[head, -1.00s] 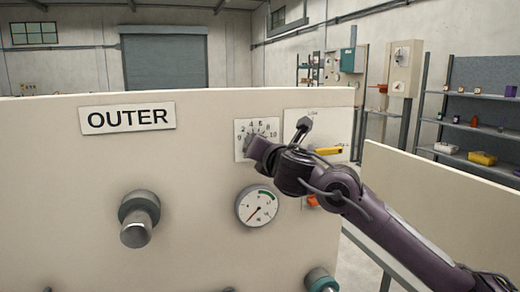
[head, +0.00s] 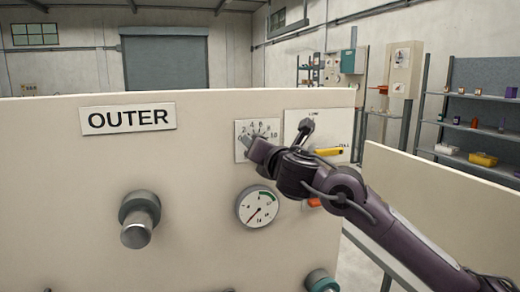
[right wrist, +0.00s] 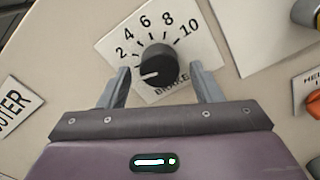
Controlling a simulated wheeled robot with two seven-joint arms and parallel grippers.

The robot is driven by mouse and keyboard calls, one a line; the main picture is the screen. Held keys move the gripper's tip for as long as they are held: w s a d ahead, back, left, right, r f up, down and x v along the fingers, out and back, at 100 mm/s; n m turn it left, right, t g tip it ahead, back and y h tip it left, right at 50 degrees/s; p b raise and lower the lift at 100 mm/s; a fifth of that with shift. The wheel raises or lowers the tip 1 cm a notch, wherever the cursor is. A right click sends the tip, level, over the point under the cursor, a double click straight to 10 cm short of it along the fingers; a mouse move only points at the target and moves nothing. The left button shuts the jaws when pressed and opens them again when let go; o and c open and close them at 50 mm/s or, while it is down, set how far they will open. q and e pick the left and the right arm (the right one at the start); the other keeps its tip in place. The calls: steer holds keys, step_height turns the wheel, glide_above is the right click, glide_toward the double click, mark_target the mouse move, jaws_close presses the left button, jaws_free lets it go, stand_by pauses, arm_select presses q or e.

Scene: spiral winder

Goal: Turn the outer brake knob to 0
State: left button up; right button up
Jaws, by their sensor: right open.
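The outer brake knob (right wrist: 158,64) is a round black knob on a white dial plate (right wrist: 114,46) marked 2, 4, 6, 8, 10 and BRAKE. Its white pointer line aims left and slightly down, below the 2, towards the low end of the scale. The 0 mark is hidden behind a finger in the right wrist view. My right gripper (right wrist: 161,80) is open, with one grey finger on each side of the knob and visible gaps between. In the head view my right gripper (head: 258,149) covers the knob and part of the dial plate (head: 242,128). My left gripper is out of view.
The cream panel carries an OUTER sign (head: 128,118), a grey cylindrical knob (head: 138,218), a round gauge (head: 257,207), a yellow lever (head: 328,152) and an orange part (head: 314,203). A teal-ended knob (head: 320,281) sits at the bottom. Shelves (head: 480,125) stand behind at right.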

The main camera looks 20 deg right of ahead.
steer(key=s, duration=0.7)
steer(key=shift+d+f, duration=0.1)
